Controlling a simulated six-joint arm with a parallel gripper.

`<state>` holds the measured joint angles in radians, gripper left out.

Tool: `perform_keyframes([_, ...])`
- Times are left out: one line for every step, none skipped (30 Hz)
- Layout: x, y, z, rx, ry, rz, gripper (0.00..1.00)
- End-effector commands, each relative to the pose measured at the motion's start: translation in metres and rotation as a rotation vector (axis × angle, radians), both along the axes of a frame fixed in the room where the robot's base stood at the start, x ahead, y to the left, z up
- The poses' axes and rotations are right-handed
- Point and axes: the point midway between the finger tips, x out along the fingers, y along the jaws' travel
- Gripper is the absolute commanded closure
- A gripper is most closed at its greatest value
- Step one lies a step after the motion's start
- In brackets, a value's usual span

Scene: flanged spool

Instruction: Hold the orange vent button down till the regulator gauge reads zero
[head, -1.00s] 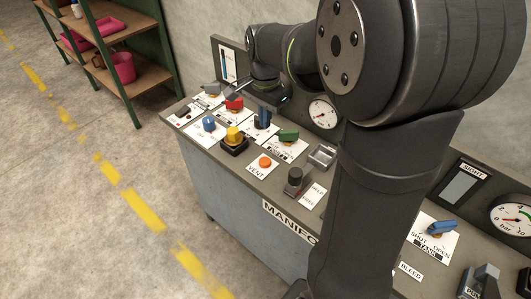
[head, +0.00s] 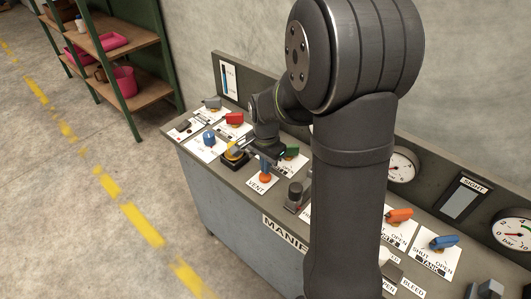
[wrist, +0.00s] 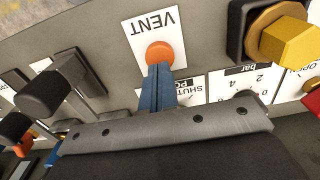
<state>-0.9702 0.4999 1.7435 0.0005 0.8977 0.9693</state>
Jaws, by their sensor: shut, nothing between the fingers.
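The orange vent button (head: 265,179) sits on its white VENT label on the sloping panel. It shows as a round orange cap in the wrist view (wrist: 159,52). My gripper (head: 267,165) is directly over it, with its blue fingers (wrist: 157,84) shut together and empty. In the wrist view the fingertips overlap the button's near edge. I cannot tell whether they touch it or press it in. A round gauge (head: 402,165) shows right of my arm; I cannot tell whether it is the regulator's. Another gauge behind my arm is hidden.
A yellow knob (wrist: 287,38) is beside the button, and a dark lever (wrist: 58,84) is on its other side. Blue, red and green handles crowd the panel's far end. A bar gauge (head: 513,230) is at far right. Shelves (head: 118,50) stand apart at back left.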

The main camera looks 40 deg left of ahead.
Motion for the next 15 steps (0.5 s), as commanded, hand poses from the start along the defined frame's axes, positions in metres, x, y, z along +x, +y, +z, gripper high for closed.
perform_keyframes([-0.0004, -0.0005, -0.0058, -0.003, 0.002, 0.000, 1.00])
perform_keyframes([-0.0003, -0.0003, -0.0081, -0.002, 0.002, 0.000, 1.00])
perform_keyframes([-0.0002, -0.0001, -0.0105, -0.001, 0.001, 0.000, 1.00])
perform_keyframes([-0.0001, -0.0001, -0.0119, 0.000, 0.001, 0.000, 1.00])
perform_keyframes([-0.0001, -0.0001, -0.0130, 0.000, 0.000, 0.000, 1.00])
perform_keyframes([-0.0001, -0.0001, -0.0141, 0.000, 0.000, 0.000, 1.00])
perform_keyframes([-0.0001, -0.0001, -0.0145, 0.000, 0.000, 0.000, 1.00])
perform_keyframes([-0.0001, -0.0001, -0.0148, 0.000, 0.000, 0.000, 1.00])
perform_keyframes([-0.0001, 0.0000, -0.0149, 0.000, 0.000, 0.000, 1.00])
perform_keyframes([-0.0001, 0.0000, -0.0149, 0.000, 0.000, 0.000, 1.00])
perform_keyframes([-0.0001, 0.0000, -0.0148, 0.000, 0.000, 0.000, 1.00])
perform_keyframes([-0.0001, 0.0000, -0.0147, 0.000, 0.000, 0.000, 1.00])
perform_keyframes([-0.0001, 0.0000, -0.0147, 0.000, 0.000, 0.000, 1.00])
perform_keyframes([-0.0001, 0.0000, -0.0147, 0.000, 0.000, 0.000, 1.00])
perform_keyframes([0.0000, 0.0000, -0.0146, 0.000, 0.000, 0.000, 1.00])
